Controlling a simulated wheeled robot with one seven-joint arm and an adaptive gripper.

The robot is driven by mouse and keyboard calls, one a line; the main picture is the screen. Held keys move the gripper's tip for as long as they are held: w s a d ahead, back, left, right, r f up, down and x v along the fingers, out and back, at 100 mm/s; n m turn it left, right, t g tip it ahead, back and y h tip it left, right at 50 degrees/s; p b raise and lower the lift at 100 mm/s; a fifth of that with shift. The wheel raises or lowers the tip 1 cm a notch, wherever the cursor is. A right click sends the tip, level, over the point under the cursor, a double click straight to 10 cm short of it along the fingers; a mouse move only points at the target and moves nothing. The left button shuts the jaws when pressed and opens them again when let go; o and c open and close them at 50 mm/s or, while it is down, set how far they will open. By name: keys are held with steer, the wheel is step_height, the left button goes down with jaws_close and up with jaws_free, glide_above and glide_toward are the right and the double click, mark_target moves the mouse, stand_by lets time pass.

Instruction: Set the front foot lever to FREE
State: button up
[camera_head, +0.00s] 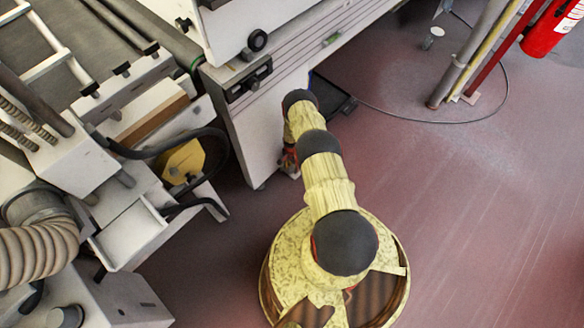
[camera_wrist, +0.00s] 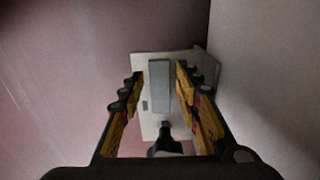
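In the wrist view, my gripper (camera_wrist: 159,82) is open, its two yellow and black fingers spread apart. A pale plate (camera_wrist: 145,125) lies beyond and between the fingers, with a grey rectangular panel (camera_wrist: 159,88) and a small dark mark on it. A dark rod-like part with a rounded end (camera_wrist: 164,131) stands low between the fingers; I cannot tell whether it is the foot lever or whether a finger touches it. No FREE marking is readable. In the head view, my arm reaches down beside the white machine's lower corner and hides most of the gripper and any lever.
The white machine cabinet (camera_head: 258,140) stands left of my arm. A dark flat object (camera_head: 334,97) and a thin cable (camera_head: 420,121) lie on the reddish floor. A red extinguisher (camera_head: 549,33) and posts stand upper right. The floor at right is open.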

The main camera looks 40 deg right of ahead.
jaws_close()
steer(key=shift+s+n, duration=0.1)
steer(key=shift+n, duration=0.2)
steer(key=n, duration=0.1)
steer(key=s+n, duration=0.1)
steer(key=n, duration=0.2)
steer(key=shift+s+d, duration=0.3)
steer(key=n, duration=0.2)
steer(key=s+d+n, duration=0.1)
steer(key=n, duration=0.3)
steer(key=s+d+n, duration=0.1)
steer(key=n, duration=0.1)
steer(key=shift+d, duration=0.15)
steer(key=shift+s+d+n, duration=0.1)
steer(key=shift+d+n, duration=0.2)
steer(key=shift+n, duration=0.6)
steer(key=shift+w+d+n, duration=0.1)
steer(key=shift+d+n, duration=0.25)
steer(key=shift+n, duration=0.55)
steer(key=shift+s+d+n, duration=0.1)
steer(key=shift+d+n, duration=0.2)
steer(key=shift+n, duration=0.6)
